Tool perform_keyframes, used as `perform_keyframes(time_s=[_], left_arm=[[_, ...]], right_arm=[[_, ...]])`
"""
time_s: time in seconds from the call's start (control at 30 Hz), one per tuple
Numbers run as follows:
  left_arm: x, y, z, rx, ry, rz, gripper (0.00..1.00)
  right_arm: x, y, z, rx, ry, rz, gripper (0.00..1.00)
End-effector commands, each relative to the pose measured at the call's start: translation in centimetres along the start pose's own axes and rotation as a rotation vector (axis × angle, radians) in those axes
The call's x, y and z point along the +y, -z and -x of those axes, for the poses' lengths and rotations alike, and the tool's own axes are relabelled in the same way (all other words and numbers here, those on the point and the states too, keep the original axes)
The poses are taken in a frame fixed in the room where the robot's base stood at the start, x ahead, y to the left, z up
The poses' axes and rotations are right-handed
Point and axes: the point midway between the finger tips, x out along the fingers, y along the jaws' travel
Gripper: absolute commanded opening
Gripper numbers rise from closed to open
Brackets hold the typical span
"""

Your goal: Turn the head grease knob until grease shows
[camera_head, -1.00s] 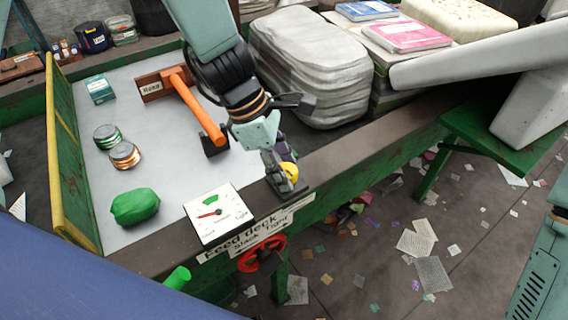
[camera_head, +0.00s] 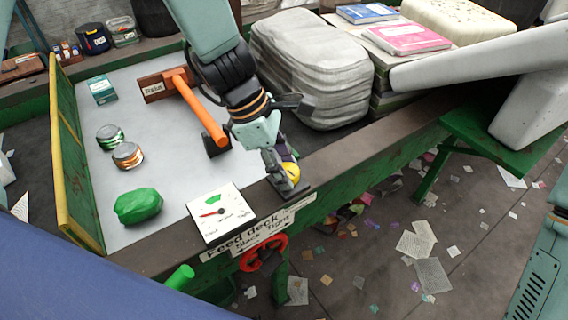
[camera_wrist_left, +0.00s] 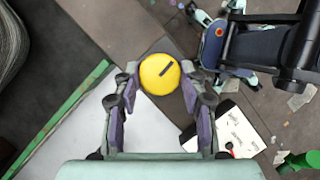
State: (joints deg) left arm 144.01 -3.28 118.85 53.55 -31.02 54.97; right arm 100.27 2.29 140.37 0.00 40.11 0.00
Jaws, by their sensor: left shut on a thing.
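The grease knob (camera_wrist_left: 160,74) is a round yellow cap with a dark bar mark on its top, pointing up and to the right in the left wrist view. My left gripper (camera_wrist_left: 160,84) is shut on it, with a purple-padded finger on either side. In the head view the yellow knob (camera_head: 291,169) shows only in part at the belt frame's front edge, behind the gripper (camera_head: 287,172). No grease can be made out around the knob. My right gripper is not clearly seen in the head view.
A dial gauge (camera_head: 221,212) with a red needle stands left of the knob, above a red handwheel (camera_head: 263,252) and a "Feed deck" label. An orange-handled lever (camera_head: 204,119), two cans and a green lump (camera_head: 138,205) are on the grey deck. Scraps litter the floor.

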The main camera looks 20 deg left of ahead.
Motion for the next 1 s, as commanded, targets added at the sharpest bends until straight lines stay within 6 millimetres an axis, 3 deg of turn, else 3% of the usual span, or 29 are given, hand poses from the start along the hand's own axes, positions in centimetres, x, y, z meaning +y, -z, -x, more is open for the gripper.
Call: perform_keyframes(time_s=[0.37, 1.0], left_arm=[[-0.1, 0.0, 0.1, 0.0, 0.054, -0.112, 0.11], [0.1, -0.1, 0.0, -0.001, 0.26, -0.607, 0.11]], right_arm=[[0.0, 0.0, 1.9, 0.0, 0.0, 0.0, 0.65], [-0.1, 0.0, 7.7, 0.0, 0.0, 0.0, 0.65]])
